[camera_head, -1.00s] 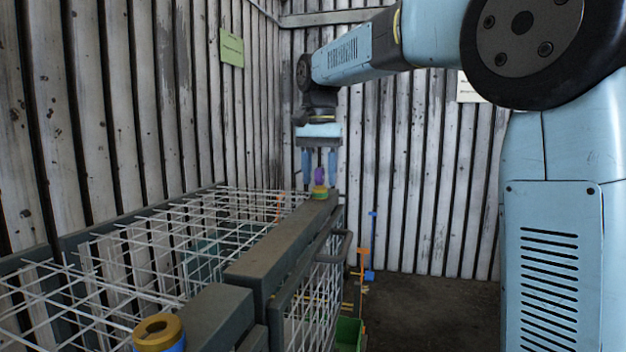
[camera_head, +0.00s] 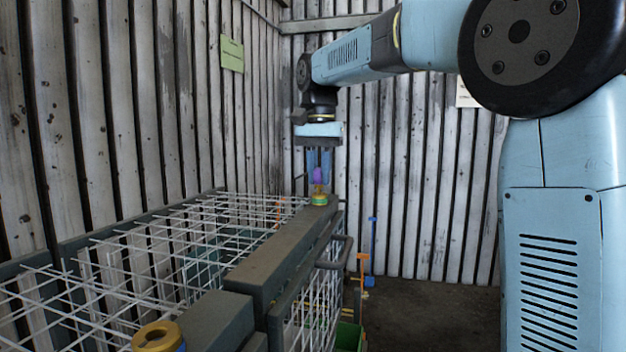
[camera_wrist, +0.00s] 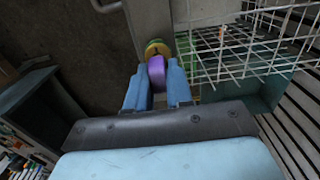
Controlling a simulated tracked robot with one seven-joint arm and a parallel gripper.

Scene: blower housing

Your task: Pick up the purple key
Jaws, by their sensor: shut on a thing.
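The purple key (camera_head: 318,175) stands upright at the far end of the grey beam, above a small yellow and green round base (camera_head: 319,197). My gripper (camera_head: 319,180) points straight down over it, with its blue fingers close on both sides of the key. In the wrist view the purple key (camera_wrist: 156,70) sits between the two fingertips of my gripper (camera_wrist: 158,78), with the yellow and green base (camera_wrist: 158,48) just beyond it. My gripper is shut on the key. The key's lower end at the base is hard to make out.
A white wire cage (camera_head: 190,240) fills the left, bordered by the grey beam (camera_head: 275,260). A yellow ring on a blue base (camera_head: 158,337) stands near the front. A handle (camera_head: 340,252) juts from the cage side. Open floor (camera_head: 430,310) lies to the right.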

